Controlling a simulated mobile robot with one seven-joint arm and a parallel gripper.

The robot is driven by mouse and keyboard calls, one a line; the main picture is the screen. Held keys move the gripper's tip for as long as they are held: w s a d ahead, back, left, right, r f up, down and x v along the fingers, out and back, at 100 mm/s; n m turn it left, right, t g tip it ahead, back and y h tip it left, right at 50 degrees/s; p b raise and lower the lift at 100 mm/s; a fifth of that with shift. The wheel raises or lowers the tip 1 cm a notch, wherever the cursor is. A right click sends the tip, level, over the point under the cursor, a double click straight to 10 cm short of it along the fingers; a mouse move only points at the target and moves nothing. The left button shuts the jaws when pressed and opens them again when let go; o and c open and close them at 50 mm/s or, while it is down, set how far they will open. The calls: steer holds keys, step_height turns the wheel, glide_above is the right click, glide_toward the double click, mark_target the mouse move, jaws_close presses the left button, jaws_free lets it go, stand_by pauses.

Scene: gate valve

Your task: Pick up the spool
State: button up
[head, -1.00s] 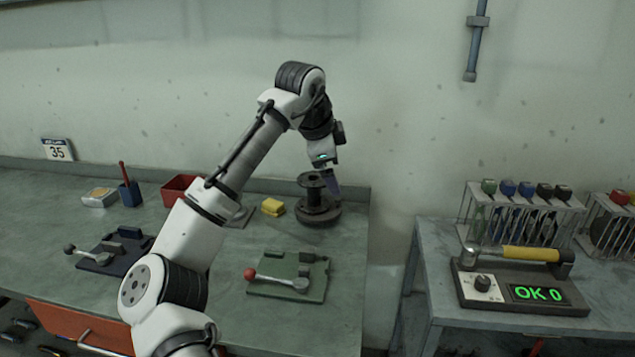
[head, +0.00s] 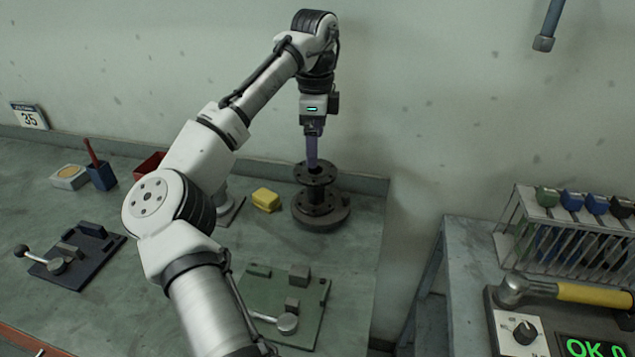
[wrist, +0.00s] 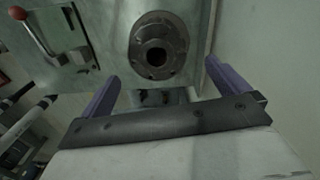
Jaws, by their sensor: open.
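The spool (head: 314,178) is a dark metal piece with a flanged top and a central bore. It stands upright on a round dark base (head: 338,217) near the back right of the green bench. In the wrist view the spool (wrist: 158,45) shows from above, beyond and roughly between the fingers. My gripper (head: 312,163) points down just above the spool's top flange. In the wrist view my gripper (wrist: 160,78) has its two purple fingers wide apart with nothing between their tips. Contact with the spool cannot be told.
A yellow block (head: 266,199) lies left of the spool. A green fixture with a lever (head: 285,300) is in front of it, and a dark blue fixture (head: 78,255) stands far left. The wall is close behind. A gap separates this bench from the right bench (head: 465,245).

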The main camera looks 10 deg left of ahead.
mark_target(315, 184)
step_height(315, 184, down, 6)
steer(key=shift+f, duration=0.2)
steer(key=shift+s+f+p, duration=0.15)
steer(key=shift+f+p, duration=0.25)
steer(key=shift+f, duration=0.95)
steer(key=shift+s+f+p, duration=0.1)
steer(key=shift+f+p, duration=0.3)
steer(key=shift+f, duration=0.9)
steer(key=shift+c, duration=0.4)
steer(key=c, duration=1.4)
steer(key=shift+r, duration=0.1)
steer(key=shift+c, duration=1.3)
steer(key=shift+r, duration=0.1)
